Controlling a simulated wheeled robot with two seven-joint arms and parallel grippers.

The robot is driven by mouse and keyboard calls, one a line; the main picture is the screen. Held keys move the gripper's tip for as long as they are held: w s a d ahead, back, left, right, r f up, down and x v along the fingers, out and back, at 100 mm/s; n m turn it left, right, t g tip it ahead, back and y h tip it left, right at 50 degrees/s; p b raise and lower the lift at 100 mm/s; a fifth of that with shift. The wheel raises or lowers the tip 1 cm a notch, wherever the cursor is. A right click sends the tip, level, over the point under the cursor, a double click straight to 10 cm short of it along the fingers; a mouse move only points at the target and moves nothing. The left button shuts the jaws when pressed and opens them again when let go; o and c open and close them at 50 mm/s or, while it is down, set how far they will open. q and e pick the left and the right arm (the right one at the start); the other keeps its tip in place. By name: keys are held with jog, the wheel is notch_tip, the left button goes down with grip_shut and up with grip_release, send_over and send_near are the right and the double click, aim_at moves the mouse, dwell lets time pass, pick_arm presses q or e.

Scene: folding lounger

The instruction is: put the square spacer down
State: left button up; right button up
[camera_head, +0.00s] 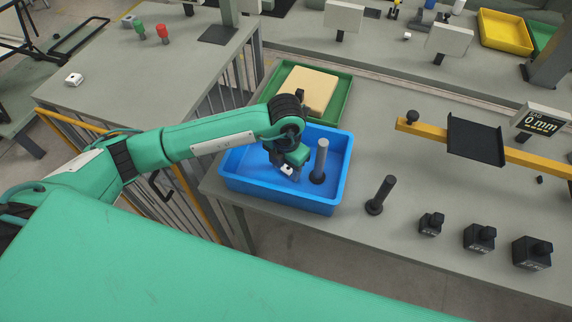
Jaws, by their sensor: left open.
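My left gripper (286,170) points down inside the blue tray (290,201), near its middle. It is open, and its fingers are small and partly hidden by the wrist. A small whitish piece (287,169) shows at the fingertips. I cannot tell whether it is the square spacer or part of the gripper. No other square spacer can be made out. A grey post with a dark base (320,160) stands upright in the tray, just right of the gripper. My right gripper is not in view.
A green tray with a beige block (308,88) lies behind the blue tray. A black post (381,195) and several black knobbed blocks (479,238) stand to the right. A yellow beam (420,128) with a black plate stands behind them. The tabletop between is clear.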

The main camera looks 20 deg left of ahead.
aim_at(286, 170)
pick_arm(q)
jog(key=shift+r, duration=0.25)
notch_tip(286, 170, up, 4)
jog(key=shift+r+b, duration=0.1)
jog(key=shift+b, duration=0.3)
notch_tip(286, 170, up, 8)
jog(key=b, duration=0.1)
jog(key=shift+f, duration=0.2)
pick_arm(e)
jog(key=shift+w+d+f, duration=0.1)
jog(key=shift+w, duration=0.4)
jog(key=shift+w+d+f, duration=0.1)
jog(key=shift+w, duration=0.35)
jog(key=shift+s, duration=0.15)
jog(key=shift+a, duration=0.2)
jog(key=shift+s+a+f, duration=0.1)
